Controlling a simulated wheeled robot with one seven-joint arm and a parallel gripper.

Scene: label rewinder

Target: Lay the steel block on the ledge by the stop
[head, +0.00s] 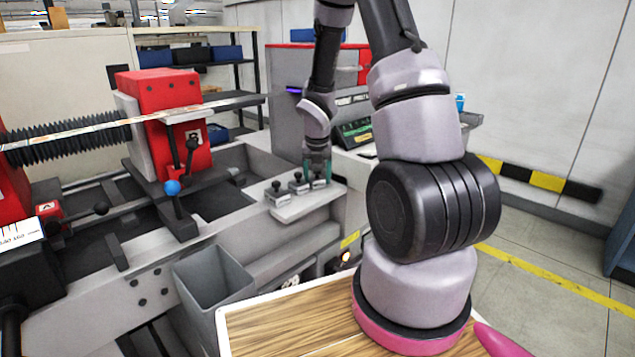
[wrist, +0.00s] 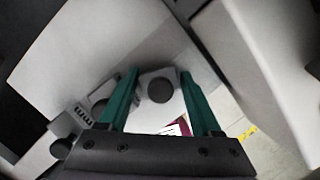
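Several small steel blocks with dark round knobs stand in a row on a light grey ledge (head: 300,209) at the machine's front. The left block (head: 276,194) and the middle block (head: 299,185) are clear of my gripper. My gripper (head: 318,171) is down at the right block (head: 320,184), one teal finger on each side. In the wrist view this knobbed block (wrist: 158,108) lies between the fingers of my gripper (wrist: 160,74). Whether the fingers press on it is not clear. A neighbouring block (wrist: 97,108) shows at their left. I cannot make out the stop for certain.
A grey open bin (head: 212,284) stands in front of the machine, left of the ledge. A red machine head (head: 160,110) with levers and a blue knob (head: 172,187) rises at left. A wooden-topped surface (head: 285,330) lies in front.

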